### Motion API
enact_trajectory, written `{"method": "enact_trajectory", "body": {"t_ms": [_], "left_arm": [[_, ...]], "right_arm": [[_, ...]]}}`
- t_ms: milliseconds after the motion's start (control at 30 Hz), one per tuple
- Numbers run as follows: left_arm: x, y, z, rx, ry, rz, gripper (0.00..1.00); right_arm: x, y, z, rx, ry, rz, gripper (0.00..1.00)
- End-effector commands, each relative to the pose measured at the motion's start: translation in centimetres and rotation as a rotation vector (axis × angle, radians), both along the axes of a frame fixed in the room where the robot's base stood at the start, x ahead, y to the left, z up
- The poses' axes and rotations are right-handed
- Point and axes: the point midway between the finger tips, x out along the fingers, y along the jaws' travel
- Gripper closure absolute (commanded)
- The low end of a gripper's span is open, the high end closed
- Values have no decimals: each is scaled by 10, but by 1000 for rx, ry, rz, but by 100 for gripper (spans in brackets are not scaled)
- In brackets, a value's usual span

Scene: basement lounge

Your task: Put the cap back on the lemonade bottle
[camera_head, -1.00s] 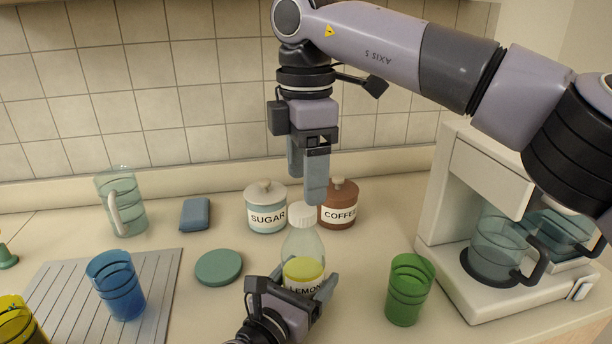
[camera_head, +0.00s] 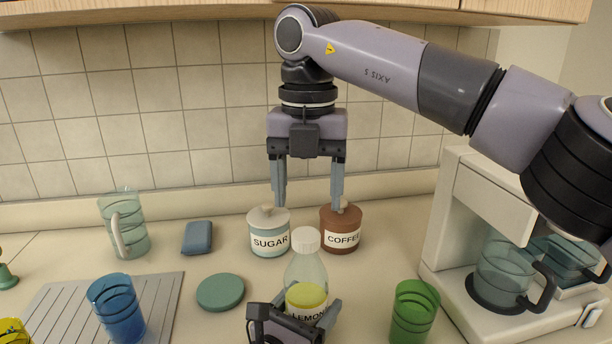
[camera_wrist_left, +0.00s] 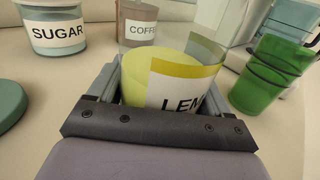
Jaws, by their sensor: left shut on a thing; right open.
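The lemonade bottle (camera_head: 306,272) stands upright on the counter, clear with yellow lemonade low inside and a "LEMON…" label. It also shows close up in the left wrist view (camera_wrist_left: 172,90). The white cap (camera_head: 307,240) sits on top of the bottle's neck and looks level; how tight it is I cannot tell. My left gripper (camera_head: 298,312) is shut on the bottle's lower body, one finger on each side. My right gripper (camera_head: 308,203) is open and empty above the cap, fingers pointing down and spread wide, apart from the cap.
The sugar jar (camera_head: 268,231) and coffee jar (camera_head: 341,230) stand behind the bottle. A green cup (camera_head: 414,312) and coffee machine (camera_head: 455,225) are to the right. A green disc (camera_head: 220,292), blue cup (camera_head: 118,308), blue sponge (camera_head: 197,238) and pitcher (camera_head: 124,226) are to the left.

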Motion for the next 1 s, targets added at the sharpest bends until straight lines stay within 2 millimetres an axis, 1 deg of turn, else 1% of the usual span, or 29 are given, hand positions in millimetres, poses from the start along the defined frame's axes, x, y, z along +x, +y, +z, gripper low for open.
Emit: {"method": "enact_trajectory", "body": {"t_ms": [100, 700, 900, 1000], "left_arm": [[0, 0, -1, 1, 2, 0, 100], [0, 0, -1, 1, 2, 0, 100], [0, 0, -1, 1, 2, 0, 100], [0, 0, -1, 1, 2, 0, 100]], "right_arm": [[0, 1, 2, 0, -1, 183, 31], [-1, 2, 13, -1, 1, 1116, 31], [-1, 3, 15, -1, 1, 1362, 31], [-1, 3, 16, -1, 1, 1439, 31]]}}
